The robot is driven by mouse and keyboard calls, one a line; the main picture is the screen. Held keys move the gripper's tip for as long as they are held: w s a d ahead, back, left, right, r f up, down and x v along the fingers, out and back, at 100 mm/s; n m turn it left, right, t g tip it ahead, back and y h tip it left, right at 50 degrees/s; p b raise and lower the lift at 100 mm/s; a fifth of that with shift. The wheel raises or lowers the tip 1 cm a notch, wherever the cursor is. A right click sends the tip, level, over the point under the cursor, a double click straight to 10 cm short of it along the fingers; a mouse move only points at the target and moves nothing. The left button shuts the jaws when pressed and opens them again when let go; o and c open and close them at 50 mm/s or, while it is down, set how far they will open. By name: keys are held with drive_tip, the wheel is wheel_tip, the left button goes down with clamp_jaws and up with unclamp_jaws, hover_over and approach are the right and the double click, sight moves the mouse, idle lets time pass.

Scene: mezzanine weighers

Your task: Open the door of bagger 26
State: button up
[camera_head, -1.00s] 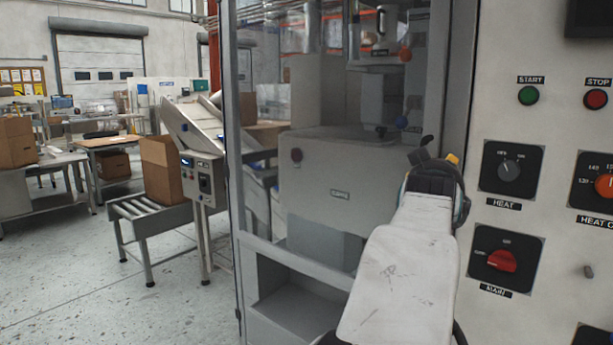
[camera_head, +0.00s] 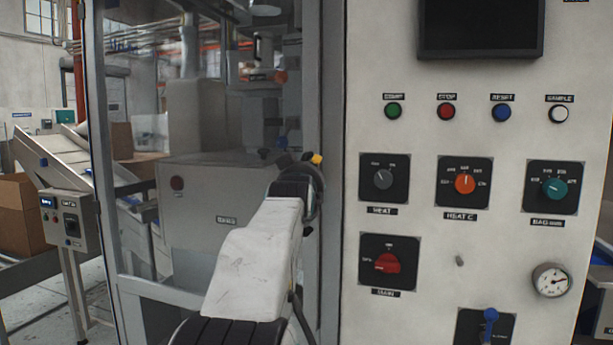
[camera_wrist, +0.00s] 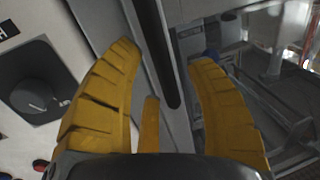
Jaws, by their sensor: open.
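The bagger's door is a clear panel in a grey frame (camera_head: 152,292), left of the control panel in the head view, and it looks shut. My gripper (camera_head: 312,160) is by the door's right side, mostly hidden behind my arm. In the wrist view my gripper (camera_wrist: 165,58) has its yellow fingers spread apart. A dark upright bar (camera_wrist: 155,50), apparently the door handle, shows between the fingers, with its lower end in view. I see no finger clearly touching it. The handle is hidden by my arm in the head view.
The control panel (camera_head: 430,230) right of the door carries buttons, knobs and a gauge (camera_head: 550,280). A black knob (camera_wrist: 38,95) lies left of my fingers in the wrist view. A conveyor (camera_head: 62,160) and cardboard box (camera_head: 20,215) stand at left, with a little floor showing.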

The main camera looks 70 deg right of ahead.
drive_tip(key=shift+d, duration=0.4)
drive_tip(key=shift+w, duration=0.1)
clamp_jaws()
idle(0.3)
